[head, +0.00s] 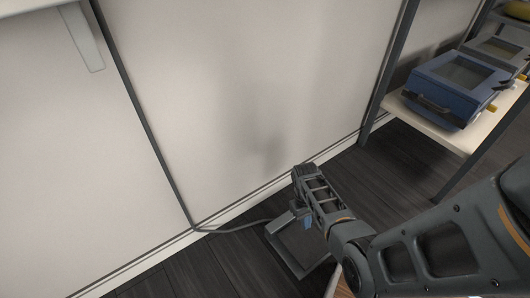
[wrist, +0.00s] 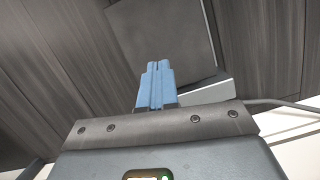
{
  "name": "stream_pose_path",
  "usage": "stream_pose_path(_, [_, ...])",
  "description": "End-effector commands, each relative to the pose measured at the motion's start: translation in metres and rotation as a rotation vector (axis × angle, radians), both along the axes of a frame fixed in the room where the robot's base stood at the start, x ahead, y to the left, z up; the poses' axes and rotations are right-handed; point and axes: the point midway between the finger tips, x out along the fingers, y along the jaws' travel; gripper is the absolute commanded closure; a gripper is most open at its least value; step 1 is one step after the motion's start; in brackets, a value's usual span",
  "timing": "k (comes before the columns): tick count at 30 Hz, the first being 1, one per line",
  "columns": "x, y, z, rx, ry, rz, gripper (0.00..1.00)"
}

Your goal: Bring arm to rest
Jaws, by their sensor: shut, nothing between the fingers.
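My gripper's blue fingers (wrist: 158,75) are side by side and closed together in the wrist view, with nothing between them. In the head view my gripper (head: 308,223) shows only as a small blue part below my dark arm, which reaches in from the lower right. The gripper points down over a grey flat plate (head: 284,249) on the floor. The plate also shows beyond the fingers in the wrist view (wrist: 170,35). The gap between fingertips and plate is hard to judge. No garment or rail shows in either view.
A shelf unit (head: 478,141) at the right holds a blue case (head: 447,86) and a grey case (head: 497,50). A pale wall (head: 240,90) stands behind the plate. A cable (head: 238,227) runs along the floor. Dark floor (head: 200,272) is clear at lower left.

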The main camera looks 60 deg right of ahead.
Motion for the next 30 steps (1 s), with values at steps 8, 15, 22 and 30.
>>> stream_pose_path(8, [-0.005, 0.005, -0.004, -0.027, -0.013, 0.015, 1.00])
stream_pose_path(15, [-0.028, 0.039, -0.013, -0.212, -0.145, 0.131, 1.00])
stream_pose_path(22, [-0.045, 0.082, 0.014, -0.386, -0.363, 0.273, 1.00])
stream_pose_path(30, [-0.062, 0.142, 0.092, -0.508, -0.676, 0.418, 1.00])
